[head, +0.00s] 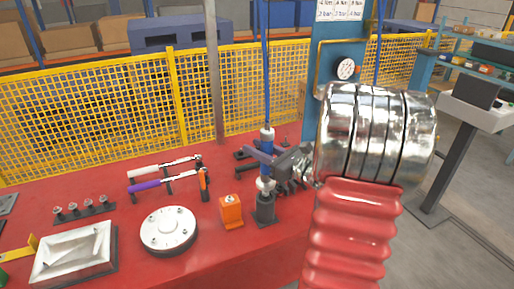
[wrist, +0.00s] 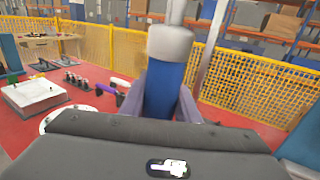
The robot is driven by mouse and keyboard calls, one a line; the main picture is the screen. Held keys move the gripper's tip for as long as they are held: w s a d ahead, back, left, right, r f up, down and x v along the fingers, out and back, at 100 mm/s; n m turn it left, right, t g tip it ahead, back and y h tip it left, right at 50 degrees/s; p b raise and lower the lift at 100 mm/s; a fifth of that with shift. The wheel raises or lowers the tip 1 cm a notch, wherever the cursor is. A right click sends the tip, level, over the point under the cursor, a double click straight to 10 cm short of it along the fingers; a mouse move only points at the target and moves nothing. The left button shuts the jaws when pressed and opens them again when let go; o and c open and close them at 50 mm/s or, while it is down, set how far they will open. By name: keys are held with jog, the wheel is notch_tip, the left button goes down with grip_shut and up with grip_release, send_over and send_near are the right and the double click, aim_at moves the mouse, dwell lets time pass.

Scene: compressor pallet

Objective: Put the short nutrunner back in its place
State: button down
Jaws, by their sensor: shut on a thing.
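The short nutrunner (head: 267,143) is a blue upright tool with silver ends, hanging below a blue hose in the head view. My gripper (head: 263,157) is shut around its blue body, with purple-grey fingers on either side. The nutrunner's blue body (wrist: 166,92) and silver top also fill the middle of the wrist view. Its silver lower end is right at the top of a dark grey holder (head: 265,211) on the red table. I cannot tell whether the end is seated in the holder or just above it. The wrist view does not show the lower end.
An orange block (head: 231,212) stands close left of the holder. Further left are a round white flange (head: 168,230), a rack with white-handled and purple-handled wrenches (head: 146,185), a silver tray (head: 75,255) and several bolts. A blue post with a gauge (head: 346,69) stands at the right.

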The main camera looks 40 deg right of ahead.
jog(key=shift+f, duration=2.7)
dwell(1.8)
jog(key=c, duration=1.3)
grip_release()
jog(key=shift+f, duration=0.1)
jog(key=shift+s, duration=0.1)
jog(key=s, duration=0.4)
jog(key=s+d, duration=0.1)
jog(key=s, duration=0.4)
jog(key=s+d, duration=0.1)
jog(key=s, duration=0.3)
jog(key=shift+s+d, duration=0.2)
